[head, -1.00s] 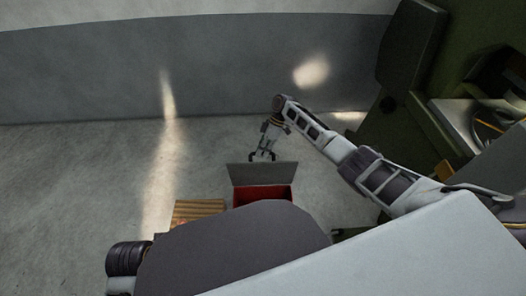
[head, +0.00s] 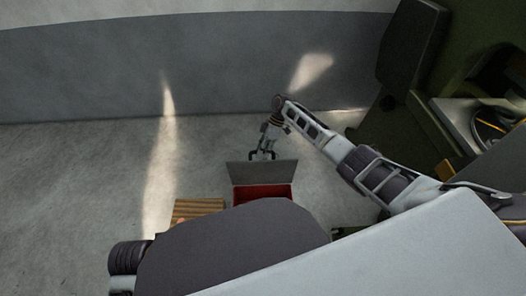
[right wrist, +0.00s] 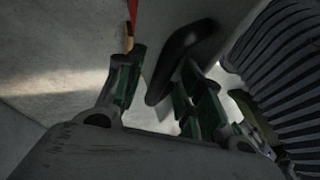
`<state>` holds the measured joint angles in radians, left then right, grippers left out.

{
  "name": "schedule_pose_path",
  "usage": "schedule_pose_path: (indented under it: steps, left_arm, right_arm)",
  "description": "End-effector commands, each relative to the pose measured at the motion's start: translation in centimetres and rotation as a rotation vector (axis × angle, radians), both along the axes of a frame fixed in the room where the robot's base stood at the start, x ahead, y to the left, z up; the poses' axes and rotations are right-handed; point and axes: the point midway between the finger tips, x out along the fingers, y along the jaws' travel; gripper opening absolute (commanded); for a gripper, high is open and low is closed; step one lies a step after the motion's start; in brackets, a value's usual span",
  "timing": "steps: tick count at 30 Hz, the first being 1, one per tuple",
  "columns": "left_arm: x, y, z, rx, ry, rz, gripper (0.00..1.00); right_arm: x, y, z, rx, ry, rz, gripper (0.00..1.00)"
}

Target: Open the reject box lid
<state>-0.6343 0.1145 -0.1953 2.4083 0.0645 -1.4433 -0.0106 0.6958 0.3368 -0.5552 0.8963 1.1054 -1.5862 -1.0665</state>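The reject box (head: 262,193) is red and sits on the floor at the lower middle of the head view, its front hidden behind my own body. Its grey lid (head: 262,173) is raised, standing steeply at the far side, and the red inside shows. My right gripper (head: 262,154) is at the lid's top edge, on the far side. In the right wrist view, its fingers (right wrist: 160,84) are spread apart, with the dark curved handle (right wrist: 182,57) between them. A gap shows beside the left finger. My left gripper is in neither view.
A wooden slatted crate or pallet (head: 197,208) stands just left of the box. Green machinery (head: 408,125) stands on the right, and a grey wall (head: 200,70) runs behind. The floor (head: 80,190) at left is clear.

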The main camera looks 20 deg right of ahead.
Motion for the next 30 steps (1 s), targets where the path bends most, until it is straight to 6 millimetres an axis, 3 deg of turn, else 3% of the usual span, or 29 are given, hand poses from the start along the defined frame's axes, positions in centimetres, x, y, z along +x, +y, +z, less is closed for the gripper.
schedule_pose_path:
  steps: [11,30]
  left_arm:
    - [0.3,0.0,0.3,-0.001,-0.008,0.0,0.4]
    - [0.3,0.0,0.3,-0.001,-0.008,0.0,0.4]
  right_arm:
    - [0.5,-0.8,1.6,0.002,-0.002,-0.002,0.37]
    - [2.3,-4.8,9.1,-0.001,-0.002,-0.001,0.37]
